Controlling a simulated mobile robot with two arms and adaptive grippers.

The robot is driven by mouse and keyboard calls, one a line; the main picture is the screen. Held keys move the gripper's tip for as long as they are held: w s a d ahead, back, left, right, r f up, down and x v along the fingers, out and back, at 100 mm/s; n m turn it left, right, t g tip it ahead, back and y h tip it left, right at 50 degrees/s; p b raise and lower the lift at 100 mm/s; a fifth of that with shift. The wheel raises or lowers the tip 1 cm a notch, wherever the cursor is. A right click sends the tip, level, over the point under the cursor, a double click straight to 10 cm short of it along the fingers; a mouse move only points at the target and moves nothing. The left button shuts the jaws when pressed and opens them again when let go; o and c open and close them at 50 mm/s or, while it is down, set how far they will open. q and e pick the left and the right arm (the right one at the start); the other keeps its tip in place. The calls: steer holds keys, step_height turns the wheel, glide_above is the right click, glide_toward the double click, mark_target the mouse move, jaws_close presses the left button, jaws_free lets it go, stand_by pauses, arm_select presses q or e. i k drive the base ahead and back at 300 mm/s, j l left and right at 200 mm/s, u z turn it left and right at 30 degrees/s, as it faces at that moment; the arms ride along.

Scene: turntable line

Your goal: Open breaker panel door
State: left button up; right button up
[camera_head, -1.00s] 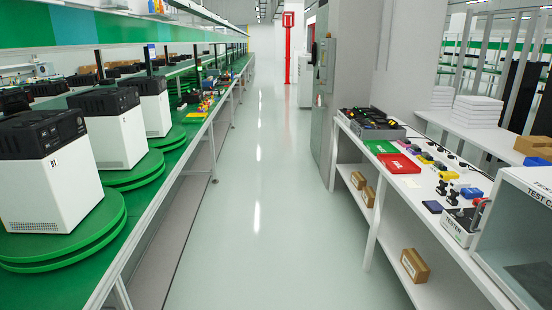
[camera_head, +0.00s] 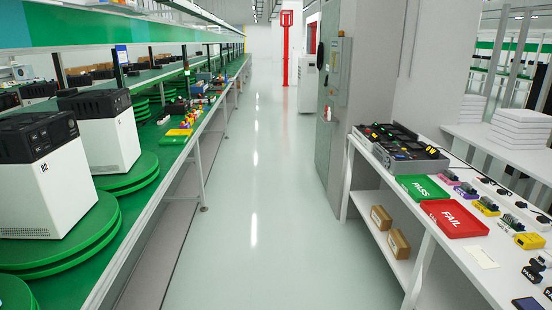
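A tall grey-green cabinet (camera_head: 327,115) stands against the right wall, past the far end of the right-hand bench. A smaller grey panel box (camera_head: 344,72) with a few small coloured marks sits on its aisle side, at upper height. I see it at a steep angle, and its door looks shut; any handle is too small to tell. Neither of my grippers shows in the head view.
A clear aisle (camera_head: 250,200) runs ahead. The left line (camera_head: 170,180) carries white-and-black units on green turntables. The right bench (camera_head: 420,235) holds a green PASS tray (camera_head: 424,188), a red FAIL tray (camera_head: 454,218) and a grey case (camera_head: 396,152). A red post (camera_head: 286,50) stands far ahead.

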mark_target(336, 43)
steer(key=i, duration=1.8)
steer(key=i+z, duration=0.15)
steer(key=i, duration=0.45)
steer(key=i+j+z, duration=0.1)
steer(key=i, duration=0.45)
steer(key=i+j+z, duration=0.15)
steer(key=i, duration=0.45)
steer(key=j, duration=0.1)
